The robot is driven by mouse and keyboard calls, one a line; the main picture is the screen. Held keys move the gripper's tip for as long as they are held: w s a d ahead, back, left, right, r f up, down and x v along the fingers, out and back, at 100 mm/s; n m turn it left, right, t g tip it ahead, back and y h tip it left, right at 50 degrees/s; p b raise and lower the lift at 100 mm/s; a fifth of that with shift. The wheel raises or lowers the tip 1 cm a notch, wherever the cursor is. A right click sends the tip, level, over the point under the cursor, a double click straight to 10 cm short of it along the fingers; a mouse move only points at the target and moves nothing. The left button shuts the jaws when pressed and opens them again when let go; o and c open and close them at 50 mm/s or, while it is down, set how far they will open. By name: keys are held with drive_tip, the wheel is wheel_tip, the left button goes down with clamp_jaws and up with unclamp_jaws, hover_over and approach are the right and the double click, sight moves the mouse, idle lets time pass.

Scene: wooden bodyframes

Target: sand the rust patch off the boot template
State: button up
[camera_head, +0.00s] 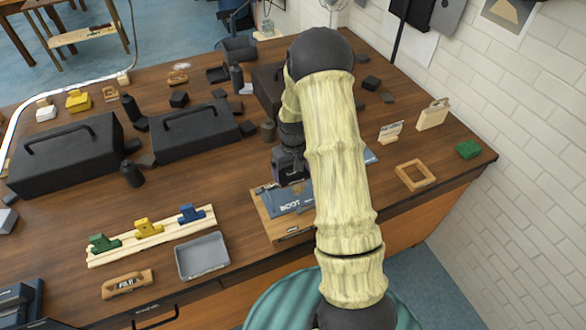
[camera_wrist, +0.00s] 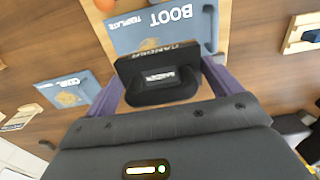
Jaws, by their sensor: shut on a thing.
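The blue boot template (camera_head: 283,206), marked BOOT, lies on a wooden board (camera_head: 290,232) near the table's front edge, partly hidden by my arm. It also shows in the wrist view (camera_wrist: 150,32). My gripper (camera_head: 289,172) is over the board's back part. In the wrist view my gripper (camera_wrist: 160,88) has its two purple fingers shut on a black sander block (camera_wrist: 160,72). The block covers part of the template; whether it touches the surface I cannot tell. A round orange spot (camera_wrist: 104,4) shows at the top edge of the wrist view; I cannot tell whether it is rust.
Another blue template (camera_wrist: 62,95) lies nearby. A grey tray (camera_head: 202,257) and a wooden rack with coloured clamps (camera_head: 150,236) stand left of the board. A wooden frame (camera_head: 415,175) and a green block (camera_head: 468,149) lie right. Black cases (camera_head: 65,155) fill the left back.

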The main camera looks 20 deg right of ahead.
sight(293, 192)
wheel_tip(293, 192, down, 3)
drive_tip(key=shift+a+r+b, duration=0.1)
drive_tip(key=shift+b, duration=0.65)
drive_tip(key=shift+s+f+b, duration=0.1)
drive_tip(key=shift+f+b, duration=0.4)
drive_tip(key=shift+f, duration=0.15)
wheel_tip(293, 192, down, 2)
drive_tip(key=shift+f+b, duration=0.15)
drive_tip(key=shift+b, duration=0.6)
drive_tip(key=shift+f, duration=0.7)
drive_tip(key=d, duration=0.2)
drive_tip(key=shift+d+r, duration=0.2)
drive_tip(key=shift+d, duration=0.2)
drive_tip(key=shift+c, duration=0.3)
drive_tip(key=shift+d, duration=2.3)
drive_tip(key=shift+a, duration=3.4)
drive_tip(key=shift+a+r, duration=0.15)
drive_tip(key=shift+a, duration=0.1)
drive_tip(key=shift+r+p, duration=2.45)
drive_tip(key=shift+r, duration=1.5)
